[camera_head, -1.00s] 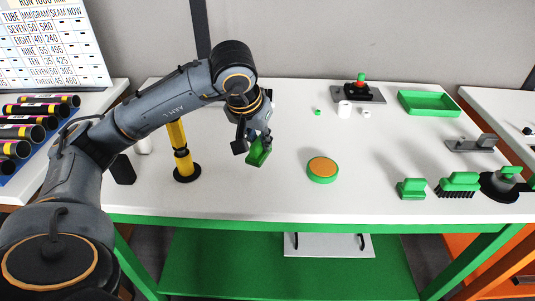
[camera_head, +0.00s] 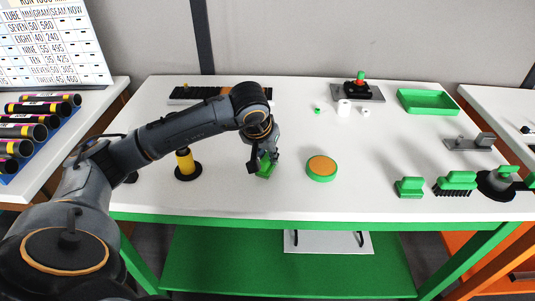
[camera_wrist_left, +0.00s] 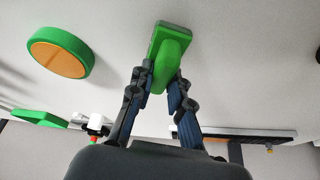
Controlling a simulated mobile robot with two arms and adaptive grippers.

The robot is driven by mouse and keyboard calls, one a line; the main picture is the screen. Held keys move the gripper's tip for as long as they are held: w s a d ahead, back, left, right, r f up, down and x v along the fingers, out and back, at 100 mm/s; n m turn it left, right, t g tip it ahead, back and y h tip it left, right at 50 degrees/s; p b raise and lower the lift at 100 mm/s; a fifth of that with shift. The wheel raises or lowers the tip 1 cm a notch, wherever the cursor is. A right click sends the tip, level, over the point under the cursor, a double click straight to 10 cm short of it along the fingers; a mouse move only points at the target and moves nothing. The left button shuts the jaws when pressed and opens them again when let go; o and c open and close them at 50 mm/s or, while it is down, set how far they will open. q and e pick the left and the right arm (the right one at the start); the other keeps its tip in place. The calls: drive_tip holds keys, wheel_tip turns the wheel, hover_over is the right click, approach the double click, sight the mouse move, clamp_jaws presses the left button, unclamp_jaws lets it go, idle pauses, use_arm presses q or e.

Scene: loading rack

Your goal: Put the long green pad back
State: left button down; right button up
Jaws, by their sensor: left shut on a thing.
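The long green pad (camera_head: 266,170) is held in my left gripper (camera_head: 262,158) over the white table, left of a round pad. In the left wrist view the green pad (camera_wrist_left: 172,50) sticks out beyond the fingertips of my left gripper (camera_wrist_left: 164,84), which are shut on its raised grip. Whether its underside touches the table cannot be told. My right gripper is not in view.
A round green pad with an orange top (camera_head: 321,168) lies close on the right. Green-handled brushes (camera_head: 457,182) stand at the right front, and a green tray (camera_head: 428,102) at the back right. A yellow post (camera_head: 185,161) stands left. A black rack (camera_head: 205,93) lies behind my arm.

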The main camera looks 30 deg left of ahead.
use_arm(q)
drive_tip(key=shift+f, duration=0.25)
drive_tip(key=c, duration=1.3)
unclamp_jaws()
drive_tip(key=shift+r, duration=0.1)
drive_tip(key=shift+o, duration=0.2)
drive_tip(key=shift+r, duration=0.25)
drive_tip(key=shift+s+r, duration=0.15)
drive_tip(key=shift+r, duration=0.2)
drive_tip(key=v, duration=1.1)
